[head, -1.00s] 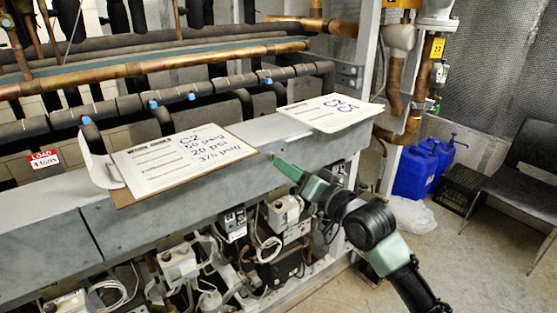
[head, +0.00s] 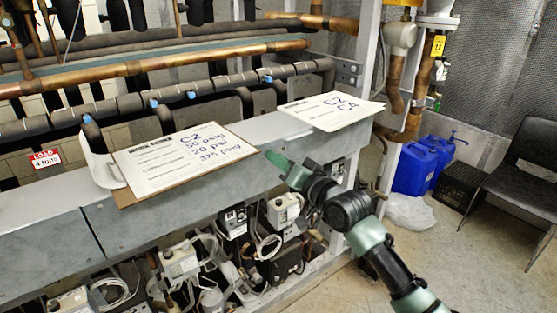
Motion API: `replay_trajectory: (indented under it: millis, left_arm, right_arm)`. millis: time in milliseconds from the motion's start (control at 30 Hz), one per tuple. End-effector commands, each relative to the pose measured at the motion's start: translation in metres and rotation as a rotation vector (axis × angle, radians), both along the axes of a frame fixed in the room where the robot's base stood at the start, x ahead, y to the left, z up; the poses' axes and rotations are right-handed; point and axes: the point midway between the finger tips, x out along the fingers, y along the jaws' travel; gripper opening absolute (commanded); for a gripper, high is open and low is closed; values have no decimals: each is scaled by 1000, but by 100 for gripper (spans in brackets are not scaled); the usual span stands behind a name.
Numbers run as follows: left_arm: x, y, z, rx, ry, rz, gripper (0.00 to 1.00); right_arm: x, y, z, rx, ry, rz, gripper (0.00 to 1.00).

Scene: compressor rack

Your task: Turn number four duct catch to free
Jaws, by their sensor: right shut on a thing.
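The grey metal duct (head: 232,182) runs across the rack from lower left to upper right. My right gripper (head: 270,156) is at the duct's front upper edge, between the two papers. Its green fingers are shut on a small catch there, which the fingers hide almost wholly. I cannot make out the catch's number or which way it is turned. My left gripper is not in view.
A clipboard (head: 180,160) with handwriting and a second paper sheet (head: 332,110) lie on the duct. Control boxes and cables (head: 285,210) hang below it. Blue canisters (head: 415,170) and a black chair (head: 525,170) stand at right. The floor at lower right is clear.

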Motion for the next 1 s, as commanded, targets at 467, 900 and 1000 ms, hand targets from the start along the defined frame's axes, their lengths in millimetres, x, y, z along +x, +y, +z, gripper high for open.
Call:
replay_trajectory:
  millis: [467,900,1000]
  left_arm:
    - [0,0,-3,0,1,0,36]
    - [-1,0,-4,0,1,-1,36]
    - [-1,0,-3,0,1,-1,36]
  right_arm:
    - [0,0,0,-146,-105,-1,0]
    - [0,0,0,-476,-344,-1,0]
    - [0,0,1,-553,-401,0,0]
